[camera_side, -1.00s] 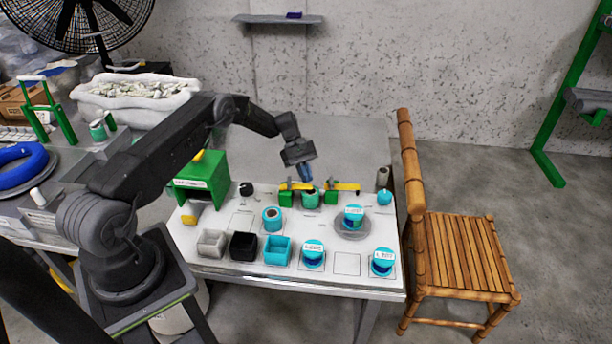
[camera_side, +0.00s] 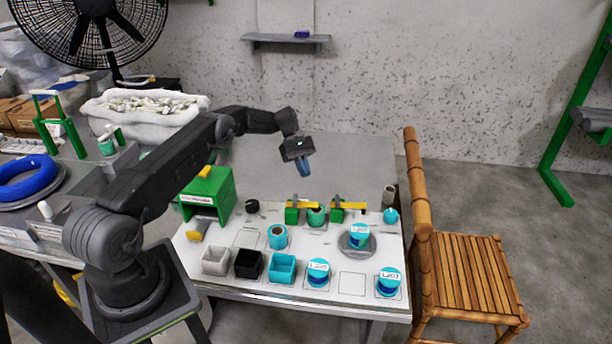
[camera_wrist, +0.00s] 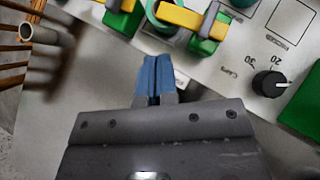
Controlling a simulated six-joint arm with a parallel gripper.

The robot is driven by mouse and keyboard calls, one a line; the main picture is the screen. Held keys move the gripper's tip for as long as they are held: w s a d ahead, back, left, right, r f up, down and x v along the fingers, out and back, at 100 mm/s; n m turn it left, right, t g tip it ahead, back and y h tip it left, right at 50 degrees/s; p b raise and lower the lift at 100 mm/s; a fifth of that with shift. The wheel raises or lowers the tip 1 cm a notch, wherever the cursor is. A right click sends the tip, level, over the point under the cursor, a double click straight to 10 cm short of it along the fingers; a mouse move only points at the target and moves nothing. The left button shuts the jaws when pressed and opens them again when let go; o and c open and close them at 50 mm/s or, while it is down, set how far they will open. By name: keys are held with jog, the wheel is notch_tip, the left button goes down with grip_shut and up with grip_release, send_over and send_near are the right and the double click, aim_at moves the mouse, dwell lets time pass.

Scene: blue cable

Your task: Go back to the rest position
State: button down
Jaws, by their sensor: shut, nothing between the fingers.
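My gripper (camera_side: 304,168) hangs in the air above the back part of the white work table (camera_side: 348,281). Its two blue fingers are together with nothing between them, as the wrist view also shows (camera_wrist: 157,70). Below it in the side view stand green clamps with yellow levers (camera_side: 327,212) around a teal cylinder (camera_side: 316,217). The fingers are apart from these and from everything else on the table. In the wrist view the clamps are cut off by the top edge.
A green box (camera_side: 208,193) and a black knob (camera_side: 252,206) are at the left. Open bins (camera_side: 282,269) and labelled blue-teal spools (camera_side: 318,272) line the front. One spool stands on a round grey disc (camera_side: 357,246). A wooden chair (camera_side: 466,270) is at the right. The air around my gripper is clear.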

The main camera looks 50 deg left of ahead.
jog(key=s+d+r+m+t+y, duration=0.1)
jog(key=s+d+r+m+y, duration=0.1)
jog(key=d+r, duration=0.5)
jog(key=s+d+r+m+y, duration=0.2)
jog(key=r+m, duration=0.1)
jog(key=r, duration=0.7)
jog(key=s+d+r+m+t+y, duration=0.1)
jog(key=d+r+m, duration=0.1)
jog(key=d+r, duration=0.5)
jog(key=s+d+r+m+t+y, duration=0.1)
jog(key=s+d+r+m+y, duration=0.15)
jog(key=s+r, duration=0.45)
jog(key=s+d+f+m+t, duration=0.1)
jog(key=s+d+m+t, duration=0.1)
jog(key=s, duration=0.8)
jog(key=s+d+f+m+t+y, duration=0.1)
jog(key=s+d+m, duration=0.3)
jog(key=s, duration=0.6)
jog(key=shift+f+m+t, duration=0.3)
jog(key=shift+m+t, duration=0.05)
jog(key=shift+t, duration=0.15)
